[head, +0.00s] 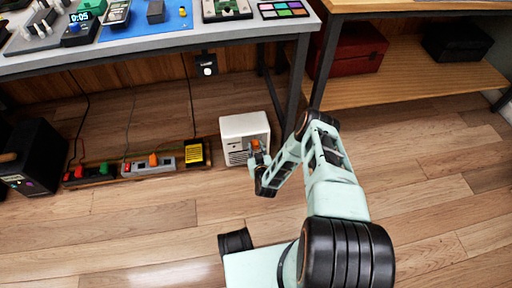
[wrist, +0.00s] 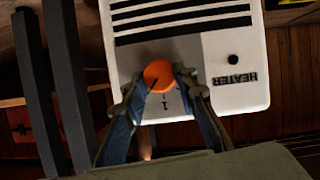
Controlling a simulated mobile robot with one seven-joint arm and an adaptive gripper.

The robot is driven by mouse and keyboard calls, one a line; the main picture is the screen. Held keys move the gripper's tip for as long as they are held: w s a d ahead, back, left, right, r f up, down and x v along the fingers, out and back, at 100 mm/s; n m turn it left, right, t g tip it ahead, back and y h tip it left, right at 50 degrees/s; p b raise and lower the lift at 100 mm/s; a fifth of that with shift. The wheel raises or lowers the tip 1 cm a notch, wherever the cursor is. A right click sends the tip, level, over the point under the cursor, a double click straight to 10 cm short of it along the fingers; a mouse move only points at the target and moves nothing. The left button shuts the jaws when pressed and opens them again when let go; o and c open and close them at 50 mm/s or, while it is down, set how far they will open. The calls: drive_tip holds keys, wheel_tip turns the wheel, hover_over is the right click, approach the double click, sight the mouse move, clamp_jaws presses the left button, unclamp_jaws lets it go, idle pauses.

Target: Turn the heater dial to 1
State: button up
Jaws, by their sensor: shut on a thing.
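The white heater (head: 240,127) stands on the floor under the workbench. Its orange dial (head: 255,144) is on the front face, partly covered by my gripper (head: 259,160). In the wrist view the heater (wrist: 235,95) appears upside down, with dark vents and the word HEATER. My gripper (wrist: 161,82) is shut on the orange dial (wrist: 159,75), one finger on each side. A "1" mark (wrist: 165,103) shows between the fingers, just below the dial in this view. A small dark line on the dial points toward its lower left; the other marks are hidden or unclear.
A power strip (head: 148,164) and a yellow-and-black box (head: 194,154) lie left of the heater. A bench leg (head: 297,85) stands close on the right. A black bin (head: 33,150) is at far left. Open wooden floor lies in front.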

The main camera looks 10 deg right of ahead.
drive_tip(key=n+h, duration=0.2)
drive_tip(key=shift+w+a+n, duration=0.1)
drive_tip(key=shift+a+n, duration=0.25)
drive_tip(key=shift+n, duration=0.05)
drive_tip(key=shift+n+t+h, duration=0.3)
drive_tip(key=shift+n+h, duration=0.4)
drive_tip(key=shift+n, duration=0.4)
drive_tip(key=o, duration=1.2)
drive_tip(key=shift+f, duration=0.1)
drive_tip(key=shift+c, duration=0.2)
drive_tip(key=v, duration=0.7)
drive_tip(key=shift+s, duration=0.25)
